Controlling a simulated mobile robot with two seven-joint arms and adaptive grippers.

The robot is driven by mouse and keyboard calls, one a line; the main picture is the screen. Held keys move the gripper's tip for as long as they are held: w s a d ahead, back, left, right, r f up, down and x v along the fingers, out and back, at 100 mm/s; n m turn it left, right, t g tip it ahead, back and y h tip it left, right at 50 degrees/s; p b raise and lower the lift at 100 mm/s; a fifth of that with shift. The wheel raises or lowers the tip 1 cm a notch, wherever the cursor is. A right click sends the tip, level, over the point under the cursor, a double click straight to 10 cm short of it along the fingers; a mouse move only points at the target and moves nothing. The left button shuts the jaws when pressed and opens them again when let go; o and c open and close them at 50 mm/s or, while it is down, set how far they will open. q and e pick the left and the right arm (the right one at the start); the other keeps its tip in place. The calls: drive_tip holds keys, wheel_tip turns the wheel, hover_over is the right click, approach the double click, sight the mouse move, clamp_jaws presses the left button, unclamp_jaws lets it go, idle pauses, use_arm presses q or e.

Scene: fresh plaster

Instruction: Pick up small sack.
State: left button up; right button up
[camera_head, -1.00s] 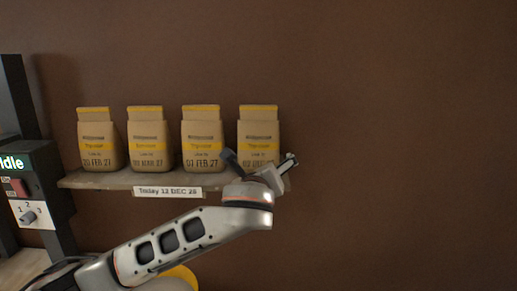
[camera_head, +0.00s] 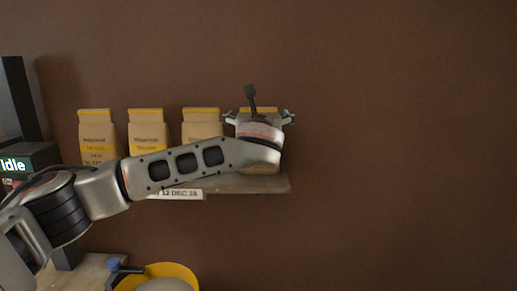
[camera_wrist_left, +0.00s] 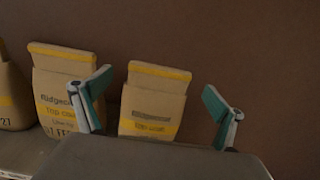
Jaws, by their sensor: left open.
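Several small tan sacks with yellow bands stand upright in a row on a wall shelf (camera_head: 235,187). The rightmost sack (camera_wrist_left: 152,105) is mostly hidden in the head view by my left gripper (camera_head: 259,117). In the left wrist view my left gripper (camera_wrist_left: 158,104) is open, with one finger on each side of that sack in the picture; I cannot tell whether they touch it. The neighbouring sack (camera_wrist_left: 58,88), printed "Ridgeway" and "Top coat", stands just left of it, partly behind the left finger. The other sacks (camera_head: 97,130) (camera_head: 149,130) stand further left. My right gripper is not visible.
A date label (camera_head: 178,194) hangs on the shelf's front edge, partly covered by my left arm. A dark unit reading "Idle" (camera_head: 14,165) stands at far left. A yellow bucket (camera_head: 185,271) is below. The brown wall to the right is bare.

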use_arm(q)
drive_tip(key=shift+w, duration=1.25)
drive_tip(key=c, duration=1.9)
drive_tip(key=shift+r, duration=0.15)
drive_tip(key=shift+c, duration=1.4)
drive_tip(key=shift+r, duration=0.1)
